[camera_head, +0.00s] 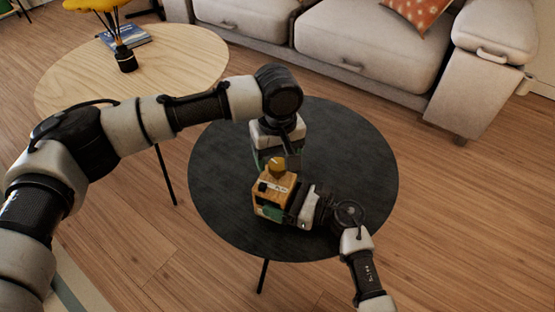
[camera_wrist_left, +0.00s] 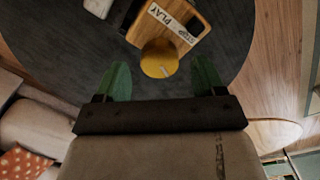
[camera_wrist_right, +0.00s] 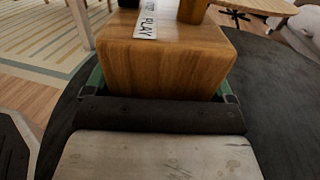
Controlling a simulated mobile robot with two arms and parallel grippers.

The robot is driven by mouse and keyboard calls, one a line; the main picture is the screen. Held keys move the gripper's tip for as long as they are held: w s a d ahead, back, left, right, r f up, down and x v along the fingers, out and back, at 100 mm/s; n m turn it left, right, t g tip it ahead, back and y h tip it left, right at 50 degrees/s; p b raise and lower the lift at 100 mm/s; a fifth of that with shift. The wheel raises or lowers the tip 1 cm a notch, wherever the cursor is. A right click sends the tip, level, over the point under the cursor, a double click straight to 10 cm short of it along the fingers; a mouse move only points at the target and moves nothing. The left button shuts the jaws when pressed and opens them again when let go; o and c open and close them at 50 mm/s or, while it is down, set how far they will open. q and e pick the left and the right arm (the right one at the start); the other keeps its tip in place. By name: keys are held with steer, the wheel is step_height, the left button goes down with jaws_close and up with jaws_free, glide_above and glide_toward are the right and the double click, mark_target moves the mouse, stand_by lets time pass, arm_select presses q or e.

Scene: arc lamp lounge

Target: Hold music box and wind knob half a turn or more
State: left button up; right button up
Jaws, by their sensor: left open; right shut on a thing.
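The wooden music box (camera_head: 269,193) stands on the round dark table, with a yellow knob (camera_head: 277,165) on its top. A "STOP PLAY" label lies beside the knob, seen in the left wrist view on the box (camera_wrist_left: 188,18). My right gripper (camera_head: 283,207) is shut on the box from its right side; in the right wrist view its fingers flank the wooden body (camera_wrist_right: 165,62). My left gripper (camera_head: 277,156) is open and points down over the knob. In the left wrist view the knob (camera_wrist_left: 158,58) shows between and just beyond its fingertips, with gaps on both sides.
The round dark table (camera_head: 350,150) has bare top around the box. A light wooden table (camera_head: 75,75) behind left carries a book (camera_head: 125,36) and a dark vase (camera_head: 125,60) with yellow. A grey sofa (camera_head: 370,50) stands behind.

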arm_select(q)
steer(key=shift+f, duration=0.95)
steer(key=shift+c, duration=0.2)
steer(key=c, duration=0.9)
